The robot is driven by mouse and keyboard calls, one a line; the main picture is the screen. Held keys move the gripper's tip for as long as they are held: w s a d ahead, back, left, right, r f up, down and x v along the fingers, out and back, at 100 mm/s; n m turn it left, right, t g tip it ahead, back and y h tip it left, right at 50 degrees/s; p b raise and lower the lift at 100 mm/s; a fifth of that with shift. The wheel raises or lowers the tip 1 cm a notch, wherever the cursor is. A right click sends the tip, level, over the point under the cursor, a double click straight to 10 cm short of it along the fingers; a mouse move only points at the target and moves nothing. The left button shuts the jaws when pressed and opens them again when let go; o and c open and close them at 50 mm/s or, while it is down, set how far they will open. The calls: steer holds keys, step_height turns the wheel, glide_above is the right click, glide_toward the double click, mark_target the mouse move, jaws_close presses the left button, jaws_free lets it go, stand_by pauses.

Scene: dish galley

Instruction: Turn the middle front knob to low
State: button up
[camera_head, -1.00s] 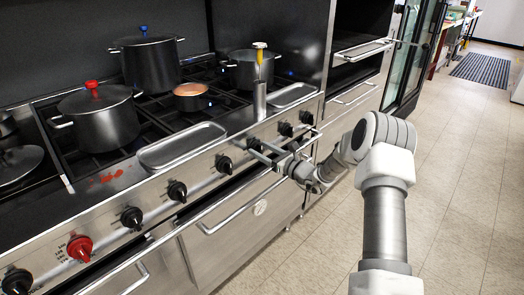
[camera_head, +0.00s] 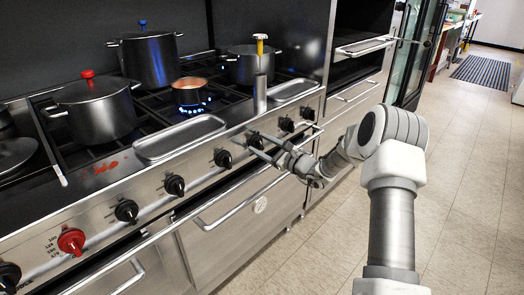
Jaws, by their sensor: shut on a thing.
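A row of black knobs and one red knob (camera_head: 71,241) runs along the steel front panel of the range. My gripper (camera_head: 262,146) is at the panel, shut on a black knob (camera_head: 254,140) right of the centre of the row. The fingers partly hide this knob, and its pointer and markings are too small to read. A small copper-coloured pan (camera_head: 190,91) sits on the middle front burner, with a ring of blue flame (camera_head: 193,108) under it.
Pots with a red-knobbed lid (camera_head: 93,112) and a blue-knobbed lid (camera_head: 149,62) stand on the grates. A steel tray (camera_head: 180,138) lies behind the knobs.

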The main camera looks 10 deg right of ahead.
steer(key=shift+f+n+b, duration=0.1)
steer(key=shift+n+b, duration=0.9)
steer(key=o, duration=1.4)
steer(key=shift+c, duration=0.2)
steer(key=shift+s, duration=0.15)
steer(key=p+v, duration=0.3)
steer(key=v, duration=1.4)
